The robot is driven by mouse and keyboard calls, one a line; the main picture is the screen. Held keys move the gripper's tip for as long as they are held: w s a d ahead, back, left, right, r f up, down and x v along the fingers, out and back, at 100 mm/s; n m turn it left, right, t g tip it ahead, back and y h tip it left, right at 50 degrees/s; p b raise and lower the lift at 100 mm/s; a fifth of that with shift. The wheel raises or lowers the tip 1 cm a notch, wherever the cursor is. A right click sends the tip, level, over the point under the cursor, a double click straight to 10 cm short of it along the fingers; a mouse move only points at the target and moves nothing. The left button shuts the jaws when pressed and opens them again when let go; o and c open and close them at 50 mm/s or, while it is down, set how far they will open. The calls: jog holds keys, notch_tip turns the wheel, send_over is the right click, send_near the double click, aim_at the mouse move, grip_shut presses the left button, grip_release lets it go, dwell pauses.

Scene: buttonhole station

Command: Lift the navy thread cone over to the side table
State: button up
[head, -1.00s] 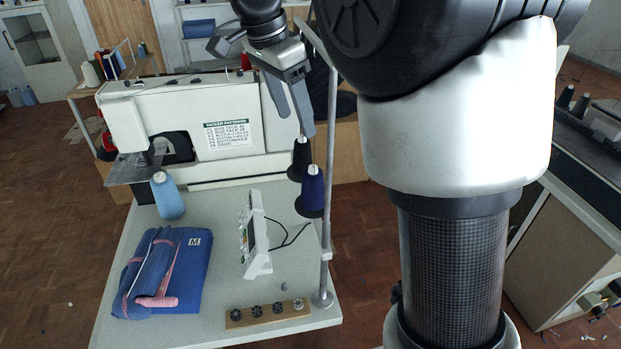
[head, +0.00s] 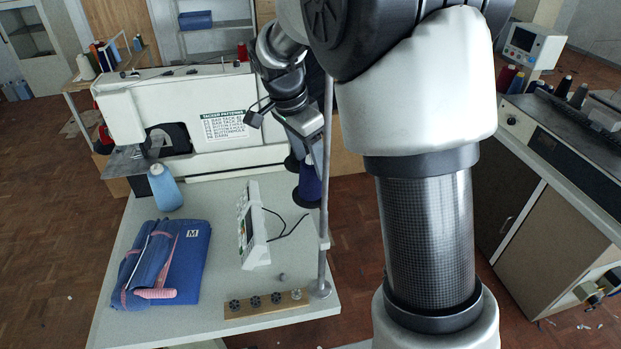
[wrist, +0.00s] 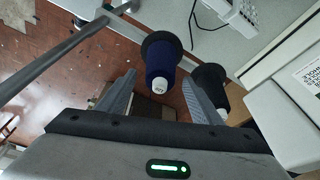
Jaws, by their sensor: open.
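The navy thread cone (head: 310,184) sits upright on a black disc of the thread stand, partly hidden by my gripper in the head view. In the wrist view the navy cone (wrist: 161,62) shows its white top between the lines of my two fingers. My gripper (wrist: 158,77) is open and empty, its fingertips either side of the cone's image; I cannot tell the remaining depth. A black cone (wrist: 212,78) is close by the right finger. A small wooden side table (head: 82,86) with several thread cones stands at the back left.
The stand's metal pole (head: 326,215) rises beside the navy cone. A white sewing machine (head: 215,110), light blue cone (head: 165,188), folded blue garment (head: 190,265) and control panel (head: 252,230) occupy the worktable (head: 115,265). A counter (head: 535,150) with equipment stands at the right.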

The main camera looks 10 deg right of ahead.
jog(key=shift+d+f, duration=0.1)
jog(key=shift+f, duration=0.4)
grip_shut()
